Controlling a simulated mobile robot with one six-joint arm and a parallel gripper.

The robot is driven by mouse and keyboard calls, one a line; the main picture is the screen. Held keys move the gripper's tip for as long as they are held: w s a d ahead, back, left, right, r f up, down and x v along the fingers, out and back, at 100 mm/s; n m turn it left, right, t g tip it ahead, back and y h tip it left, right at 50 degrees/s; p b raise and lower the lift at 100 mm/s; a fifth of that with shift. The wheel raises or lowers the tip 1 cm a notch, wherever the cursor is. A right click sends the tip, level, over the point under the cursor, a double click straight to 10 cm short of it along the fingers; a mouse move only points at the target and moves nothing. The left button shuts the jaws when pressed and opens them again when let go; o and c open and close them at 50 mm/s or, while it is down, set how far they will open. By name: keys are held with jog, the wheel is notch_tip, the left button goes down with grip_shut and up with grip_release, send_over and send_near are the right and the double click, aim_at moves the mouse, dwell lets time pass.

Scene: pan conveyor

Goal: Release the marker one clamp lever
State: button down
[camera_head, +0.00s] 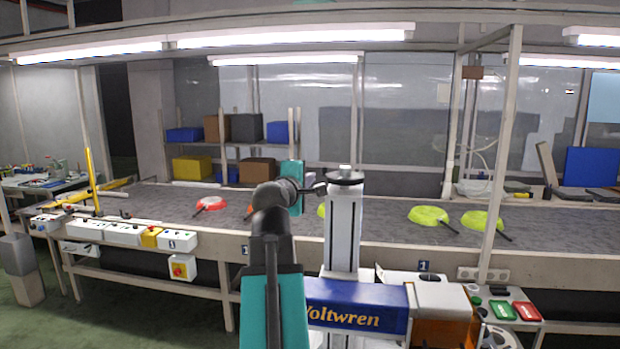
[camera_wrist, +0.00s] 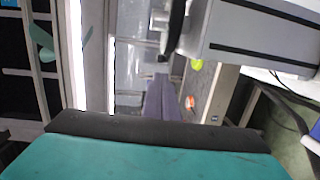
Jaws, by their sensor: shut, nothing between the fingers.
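My gripper (camera_head: 318,189) shows small and dark at the end of my folded arm, above the conveyor and left of a grey upright. Its fingertips are hard to make out; it looks shut and empty, touching no lever.
The conveyor (camera_head: 375,228) carries a red pan (camera_head: 210,204) and yellow-green pans (camera_head: 430,215), (camera_head: 482,220). Others are partly hidden behind my arm and the upright. White control boxes (camera_head: 122,234) line the left front rail. A pale post (camera_head: 502,150) rises at right.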

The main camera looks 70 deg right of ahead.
jog(key=p, duration=0.4)
send_near(324, 169)
jog(key=d, duration=0.5)
jog(key=shift+w+f, duration=0.2)
jog(key=shift+w, duration=0.1)
jog(key=shift+d+f, duration=0.15)
jog(key=shift+d, duration=0.55)
jog(key=shift+d+b, duration=0.4)
jog(key=shift+d, duration=0.3)
jog(key=shift+a, duration=0.15)
jog(key=shift+w+a, duration=0.2)
jog(key=shift+a, duration=0.2)
jog(key=w+a+r+b, duration=0.1)
jog(key=a+b, duration=0.2)
jog(key=a, duration=0.9)
jog(key=shift+w+a+r, duration=0.2)
jog(key=shift+w+a, duration=0.05)
jog(key=shift+a, duration=0.15)
